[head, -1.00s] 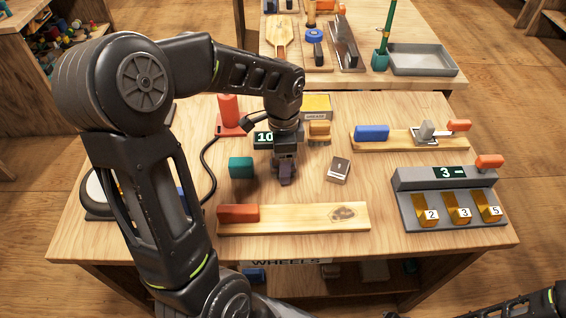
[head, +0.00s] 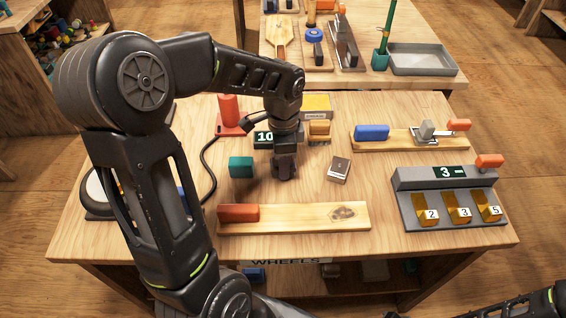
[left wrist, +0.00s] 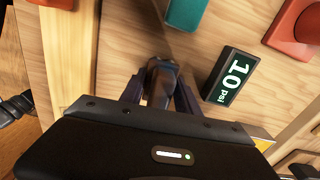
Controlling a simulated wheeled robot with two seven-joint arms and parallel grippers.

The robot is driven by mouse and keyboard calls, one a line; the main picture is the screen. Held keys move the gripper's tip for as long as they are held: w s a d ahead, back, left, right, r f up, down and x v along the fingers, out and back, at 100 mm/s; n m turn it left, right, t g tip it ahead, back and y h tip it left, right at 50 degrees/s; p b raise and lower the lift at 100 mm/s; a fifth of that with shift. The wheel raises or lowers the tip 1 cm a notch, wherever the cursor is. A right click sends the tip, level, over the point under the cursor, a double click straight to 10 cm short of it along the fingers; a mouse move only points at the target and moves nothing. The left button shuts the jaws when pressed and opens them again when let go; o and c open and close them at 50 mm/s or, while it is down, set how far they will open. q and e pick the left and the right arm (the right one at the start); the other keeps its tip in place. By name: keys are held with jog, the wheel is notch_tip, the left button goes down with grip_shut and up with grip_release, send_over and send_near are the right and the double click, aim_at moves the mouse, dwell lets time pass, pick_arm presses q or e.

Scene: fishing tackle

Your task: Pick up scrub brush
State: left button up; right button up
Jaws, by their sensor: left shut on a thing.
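My left gripper (head: 285,172) is low over the middle of the near table, pointing down. In the left wrist view, its two fingers are shut on a dark grey, rounded thing (left wrist: 160,75) with a brownish lower part. The fingers and wrist hide most of this thing in the head view. I cannot tell for certain that it is the scrub brush, or whether it touches the tabletop. My right gripper is not in view; only part of my right arm shows at the bottom right.
A teal block (head: 241,167) stands just left of the gripper, and a small dark box (head: 339,169) to its right. A board with a red block (head: 238,213) lies in front. The 10 psi display (left wrist: 231,77) and an orange block (head: 319,128) are behind.

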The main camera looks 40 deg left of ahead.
pick_arm(q)
grip_shut()
notch_tip(320, 180, up, 10)
jog(key=shift+r, duration=0.1)
dwell(0.6)
dwell(0.4)
